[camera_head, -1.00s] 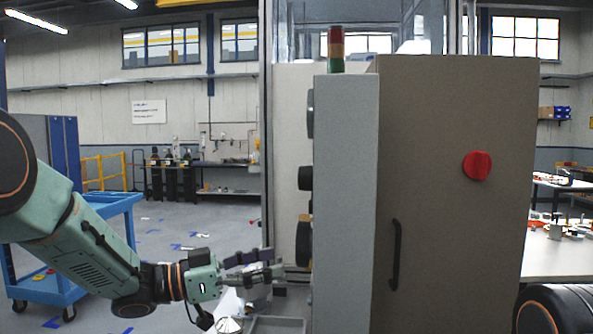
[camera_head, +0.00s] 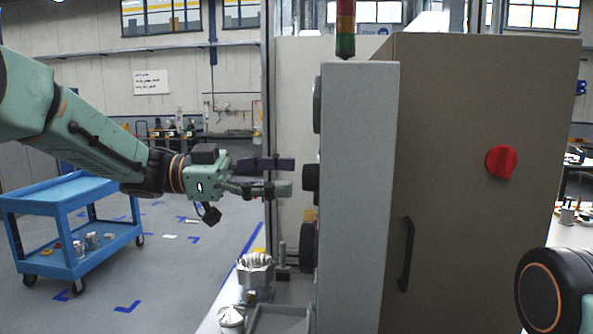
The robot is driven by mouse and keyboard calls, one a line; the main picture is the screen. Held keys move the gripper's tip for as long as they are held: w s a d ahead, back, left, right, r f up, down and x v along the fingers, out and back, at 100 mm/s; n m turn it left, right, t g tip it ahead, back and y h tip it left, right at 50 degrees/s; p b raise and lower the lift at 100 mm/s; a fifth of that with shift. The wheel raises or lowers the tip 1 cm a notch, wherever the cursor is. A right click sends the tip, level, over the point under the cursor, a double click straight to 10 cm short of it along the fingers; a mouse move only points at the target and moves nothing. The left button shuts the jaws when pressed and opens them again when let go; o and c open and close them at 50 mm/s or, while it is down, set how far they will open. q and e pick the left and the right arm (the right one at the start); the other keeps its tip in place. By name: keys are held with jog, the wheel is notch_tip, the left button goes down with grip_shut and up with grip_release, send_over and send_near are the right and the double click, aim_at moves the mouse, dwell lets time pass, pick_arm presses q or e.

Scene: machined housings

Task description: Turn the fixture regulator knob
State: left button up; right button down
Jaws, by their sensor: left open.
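Three dark round knob-like parts stick out from the left face of the grey panel (camera_head: 358,200), seen edge-on: an upper one (camera_head: 317,105), a middle one (camera_head: 311,178) and a lower one (camera_head: 308,246). I cannot tell which is the regulator knob. My left gripper (camera_head: 290,176) is open, with one finger above the other. Its fingertips point right at the middle knob's height, a small gap left of it in the picture. Nothing is between the fingers. My right gripper is out of view; only part of that arm shows at lower right.
A tan cabinet (camera_head: 470,120) with a red knob (camera_head: 501,161) and a black handle (camera_head: 406,254) adjoins the panel. A machined housing (camera_head: 255,270), a cone-topped metal part (camera_head: 231,317) and a grey tray (camera_head: 281,318) sit below my left gripper. A blue cart (camera_head: 72,196) stands left.

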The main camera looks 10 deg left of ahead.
aim_at(312, 177)
pick_arm(q)
jog(key=d, duration=0.3)
jog(key=shift+w+f, duration=0.1)
jog(key=shift+w, duration=0.1)
jog(key=shift+s, duration=0.1)
jog(key=shift+c, duration=0.2)
jog(key=shift+w, duration=0.2)
jog(key=c, duration=1.1)
jog(key=shift+c, duration=0.2)
